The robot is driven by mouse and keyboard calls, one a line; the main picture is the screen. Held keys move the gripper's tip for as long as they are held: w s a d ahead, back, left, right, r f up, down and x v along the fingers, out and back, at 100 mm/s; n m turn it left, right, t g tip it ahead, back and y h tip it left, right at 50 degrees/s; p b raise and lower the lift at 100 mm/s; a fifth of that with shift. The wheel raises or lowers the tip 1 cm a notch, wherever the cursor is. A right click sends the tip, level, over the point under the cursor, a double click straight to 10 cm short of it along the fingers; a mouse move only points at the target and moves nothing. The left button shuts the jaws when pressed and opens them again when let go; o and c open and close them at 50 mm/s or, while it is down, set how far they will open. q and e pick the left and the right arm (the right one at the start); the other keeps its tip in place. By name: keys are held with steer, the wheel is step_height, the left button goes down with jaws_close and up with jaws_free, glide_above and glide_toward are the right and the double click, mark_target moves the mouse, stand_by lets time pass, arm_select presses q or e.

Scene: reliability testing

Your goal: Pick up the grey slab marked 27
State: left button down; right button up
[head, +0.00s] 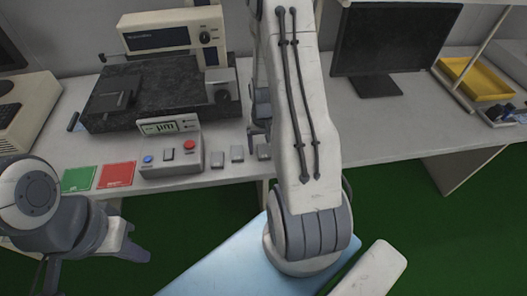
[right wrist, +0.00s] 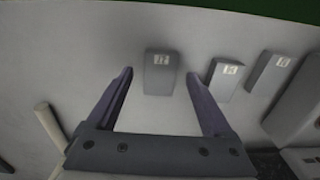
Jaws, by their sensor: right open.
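Three small grey slabs lie on the white table, each with a pale number label. In the right wrist view, one slab (right wrist: 158,84) lies between the fingers of my right gripper (right wrist: 158,73), touching neither. Its label is too blurred to read surely but could be 27. The other two slabs (right wrist: 225,80) (right wrist: 272,74) lie to its right, outside the fingers. In the head view the row shows left (head: 217,160), middle (head: 237,155) and right (head: 264,152). My right gripper (head: 259,128) is open, above the right slab, partly hidden by my arm. My left gripper (head: 141,243) appears open and empty.
A button box (head: 171,155) with a small display stands left of the slabs. A dark granite plate (head: 150,92) is behind it. Green (head: 78,179) and red (head: 116,175) cards lie left. A monitor (head: 392,42) and yellow tray (head: 476,78) are at right. A thin rod (right wrist: 49,126) lies beside the gripper.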

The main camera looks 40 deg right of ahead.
steer(key=shift+f, duration=0.3)
jaws_close()
steer(key=shift+r, duration=0.1)
